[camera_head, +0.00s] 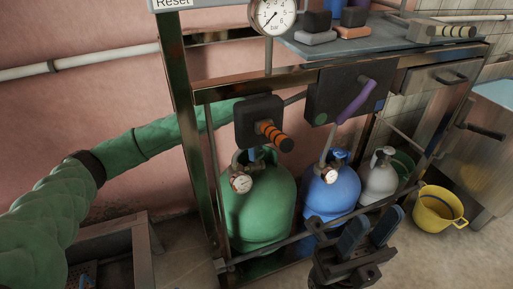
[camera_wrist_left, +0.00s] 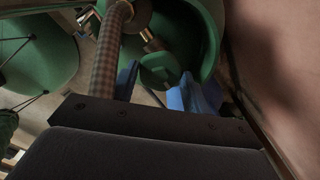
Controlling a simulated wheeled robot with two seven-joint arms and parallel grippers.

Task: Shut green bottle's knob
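The green bottle (camera_head: 259,207) stands upright in the rack under the bench, with a gauge (camera_head: 241,183) at its neck. In the left wrist view, its green round knob (camera_wrist_left: 160,70) sits on a brass stem in front of the green bottle (camera_wrist_left: 185,25). My left gripper (camera_wrist_left: 160,90) is open, with one blue finger on each side of the knob and gaps visible; I cannot tell if either touches. In the head view, only a bit of blue finger of my left gripper (camera_head: 255,153) shows near the bottle neck; the knob is hidden. My right gripper (camera_head: 369,231) is open and empty in front of the rack.
A blue bottle (camera_head: 331,193) and grey bottle (camera_head: 379,180) stand to the right. A rack post (camera_head: 187,130) crosses my left arm. A yellow bucket (camera_head: 435,212) stands right. A striped hose (camera_wrist_left: 110,50) is beside the knob.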

